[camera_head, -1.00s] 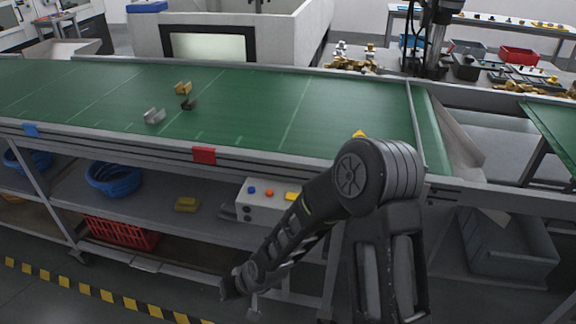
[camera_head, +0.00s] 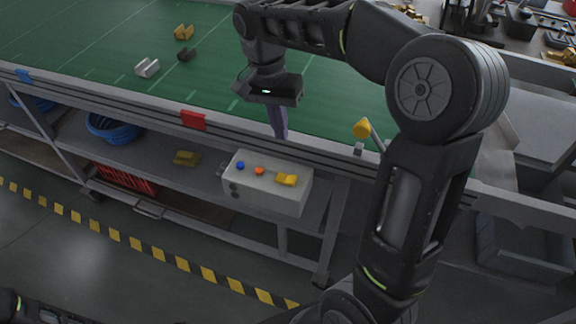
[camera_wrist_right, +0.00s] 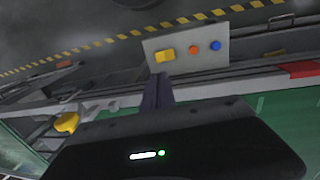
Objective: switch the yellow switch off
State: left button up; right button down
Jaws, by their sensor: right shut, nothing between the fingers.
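The yellow switch (camera_head: 286,180) is on the top of a light grey control box (camera_head: 262,203), beside an orange-red button (camera_head: 259,171) and a blue button (camera_head: 240,165). The switch also shows in the right wrist view (camera_wrist_right: 164,55). My right gripper (camera_head: 281,134) points down, with its fingers shut and empty, in front of the conveyor's edge, above and behind the box. In the right wrist view its fingers (camera_wrist_right: 158,88) lie just below the switch in the picture, apart from it as far as I can tell. My left gripper is out of view.
The green conveyor (camera_head: 100,50) carries a few small metal parts, and a red block (camera_head: 193,120) is on its rail. A yellow knob (camera_head: 362,128) stands on a stalk at the conveyor's edge. The shelf below holds a blue basket (camera_head: 112,127) and a yellow part (camera_head: 186,158).

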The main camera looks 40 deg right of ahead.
jog(key=b, duration=0.4)
send_near(290, 178)
jog(key=f, duration=0.2)
jog(key=f+p, duration=0.1)
jog(key=f, duration=0.1)
jog(key=f+p, duration=0.1)
jog(key=f, duration=0.1)
jog(key=shift+s+d+f, duration=0.3)
jog(key=shift+s+f, duration=0.05)
jog(key=shift+s, duration=0.05)
